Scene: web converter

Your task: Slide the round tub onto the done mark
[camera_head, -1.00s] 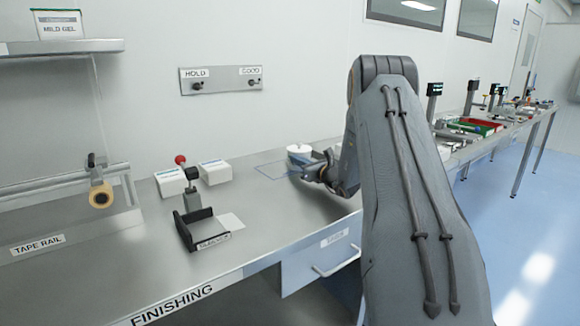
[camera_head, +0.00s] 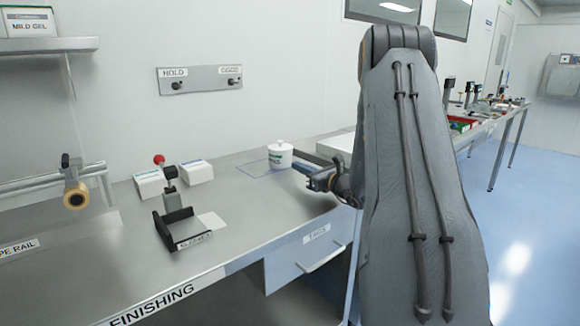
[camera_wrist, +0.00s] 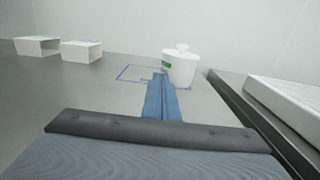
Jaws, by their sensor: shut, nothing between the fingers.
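The round tub (camera_head: 280,156) is white with a knobbed lid and a green label. It stands upright over the right part of a blue outlined mark (camera_head: 244,168) on the steel bench; in the wrist view the tub (camera_wrist: 181,68) covers the right end of the outline (camera_wrist: 122,74). The tub hides how far it overlaps. My gripper (camera_head: 300,166) is shut and empty, low over the bench, just right of the tub and on its near side. In the wrist view its fingers (camera_wrist: 160,80) point at the tub's lower left; I cannot tell whether they touch.
Two white boxes (camera_head: 149,184) stand left of the mark. A red-knobbed fixture (camera_head: 172,190) with a black tray is nearer the front. A raised pale slab (camera_wrist: 292,100) with a dark edge lies right of the tub. The bench between fixture and gripper is clear.

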